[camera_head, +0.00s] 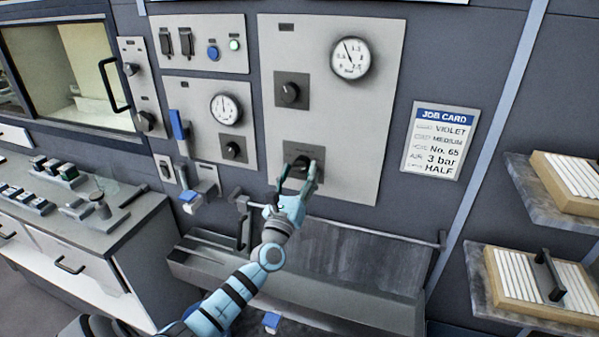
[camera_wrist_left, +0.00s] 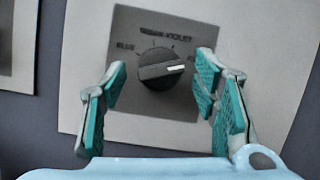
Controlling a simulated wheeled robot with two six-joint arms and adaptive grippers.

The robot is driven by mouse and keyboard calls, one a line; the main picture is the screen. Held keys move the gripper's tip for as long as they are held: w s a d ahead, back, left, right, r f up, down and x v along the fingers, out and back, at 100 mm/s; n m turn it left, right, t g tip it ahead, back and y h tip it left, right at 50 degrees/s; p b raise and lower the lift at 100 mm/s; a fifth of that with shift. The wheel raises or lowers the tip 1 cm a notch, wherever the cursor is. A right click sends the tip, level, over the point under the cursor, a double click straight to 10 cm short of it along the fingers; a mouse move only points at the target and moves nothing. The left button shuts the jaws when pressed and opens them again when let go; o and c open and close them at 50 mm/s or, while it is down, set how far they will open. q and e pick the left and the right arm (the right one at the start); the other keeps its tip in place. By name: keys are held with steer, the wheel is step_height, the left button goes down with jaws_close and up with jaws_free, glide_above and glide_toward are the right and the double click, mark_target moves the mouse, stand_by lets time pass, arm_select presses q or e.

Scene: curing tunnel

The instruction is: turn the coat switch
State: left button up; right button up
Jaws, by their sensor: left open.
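The coat switch (camera_head: 301,163) is a black rotary knob on a dark square plate (camera_head: 325,150), low on the large grey panel. In the left wrist view the knob (camera_wrist_left: 160,69) carries a white mark pointing right and slightly up. The labels BLUE and VIOLET show above it; the mark is not at either. My left gripper (camera_head: 298,180) is open, with one teal-padded finger on each side of the knob. In the left wrist view gaps show between the fingers (camera_wrist_left: 160,88) and the knob. My right gripper is not in view.
A job card (camera_head: 440,142) on the wall reads VIOLET, MEDIUM, No. 65, 3 bar, HALF. Another knob (camera_head: 290,92) and a dial gauge (camera_head: 350,58) sit higher on the panel. A rail (camera_head: 385,236) and trough lie below. Racks (camera_head: 530,285) stand at right.

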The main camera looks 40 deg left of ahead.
arm_select(q)
steer(key=c, duration=1.1)
steer(key=shift+w+n, duration=0.1)
steer(key=shift+n, duration=0.4)
steer(key=n+g+y, duration=0.1)
steer(key=n, duration=0.2)
steer(key=n+y, duration=0.2)
steer(key=n, duration=0.1)
steer(key=shift+d+g+b, duration=0.2)
steer(key=shift+g+b, duration=0.1)
steer(key=shift+g, duration=0.1)
steer(key=shift+d+r+n+g+y, duration=0.1)
steer(key=shift+n+g+y, duration=0.35)
steer(key=shift+n, duration=0.85)
steer(key=shift+n+g+y, duration=0.25)
steer(key=shift+n+g, duration=0.3)
steer(key=shift+n, duration=0.75)
steer(key=o, duration=1.1)
